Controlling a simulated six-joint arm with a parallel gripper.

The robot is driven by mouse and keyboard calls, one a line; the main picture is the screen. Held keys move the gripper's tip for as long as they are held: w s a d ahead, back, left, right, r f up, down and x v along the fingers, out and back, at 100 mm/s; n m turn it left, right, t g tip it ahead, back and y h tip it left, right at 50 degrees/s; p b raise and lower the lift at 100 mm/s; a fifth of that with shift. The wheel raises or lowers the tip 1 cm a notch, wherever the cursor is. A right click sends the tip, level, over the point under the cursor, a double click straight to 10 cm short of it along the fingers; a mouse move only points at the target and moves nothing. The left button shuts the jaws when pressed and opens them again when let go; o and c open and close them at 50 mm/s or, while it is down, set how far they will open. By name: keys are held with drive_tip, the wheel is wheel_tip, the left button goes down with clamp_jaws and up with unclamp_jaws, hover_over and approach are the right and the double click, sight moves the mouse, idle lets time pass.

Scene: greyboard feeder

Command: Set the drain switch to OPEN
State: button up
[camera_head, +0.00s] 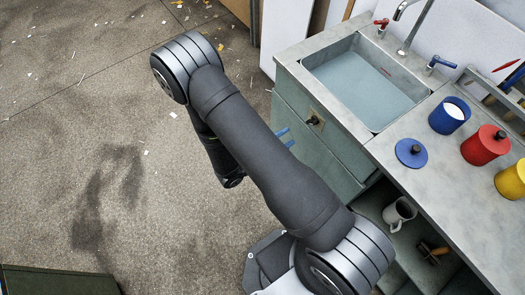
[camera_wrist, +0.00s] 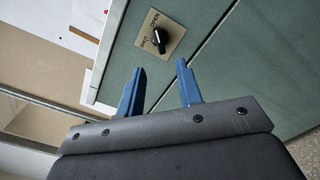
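The drain switch is a black knob (camera_wrist: 159,39) on a tan plate (camera_wrist: 172,29) on the green cabinet front. OPEN is printed near the plate's upper edge and SHUT at its left in the wrist view; which label the knob points to I cannot tell for sure. It also shows as a small dark knob (camera_head: 315,120) below the sink in the head view. My gripper (camera_wrist: 160,67) is open and empty, its two blue fingers apart and facing the switch without touching it. In the head view my gripper (camera_head: 287,138) is left of the switch.
The sink (camera_head: 362,82) has a faucet (camera_head: 404,48) with red and blue handles. On the counter stand a blue canister (camera_head: 449,116), a red canister (camera_head: 484,148), a yellow canister (camera_head: 512,181) and a blue lid (camera_head: 411,153). A mug (camera_head: 398,213) is on the shelf.

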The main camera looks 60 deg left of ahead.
sight(309, 124)
drive_tip(key=s, duration=0.8)
drive_tip(key=shift+s, duration=0.35)
drive_tip(key=w, duration=1.7)
drive_tip(key=shift+w, duration=0.15)
